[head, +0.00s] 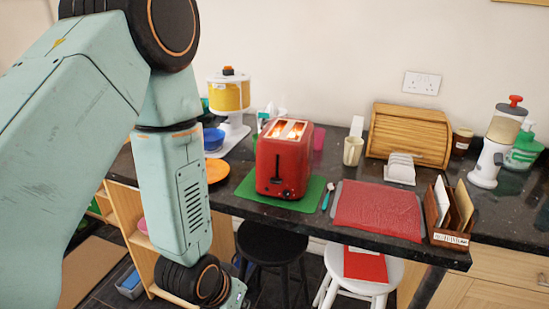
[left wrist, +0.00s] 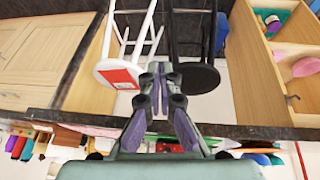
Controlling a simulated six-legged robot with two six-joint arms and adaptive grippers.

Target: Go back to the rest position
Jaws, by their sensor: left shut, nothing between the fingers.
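My left arm comes in from the left in the head view and hangs down in front of the counter. Its wrist end and part of the left gripper (head: 236,294) show at the bottom edge, below the counter top; the fingertips are cut off there. In the left wrist view, the fingers of the left gripper (left wrist: 160,72) are shut together with nothing between them. They point toward the stools and the floor. My right gripper is in neither view.
A dark granite counter (head: 405,245) carries a red toaster (head: 284,170) on a green mat (head: 250,190), a red cloth (head: 378,209), a bread box (head: 408,135) and dispensers. Below stand a black stool (head: 272,240) and a white stool (head: 385,285), close to the left gripper. An open wooden shelf (left wrist: 262,60) is beside them.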

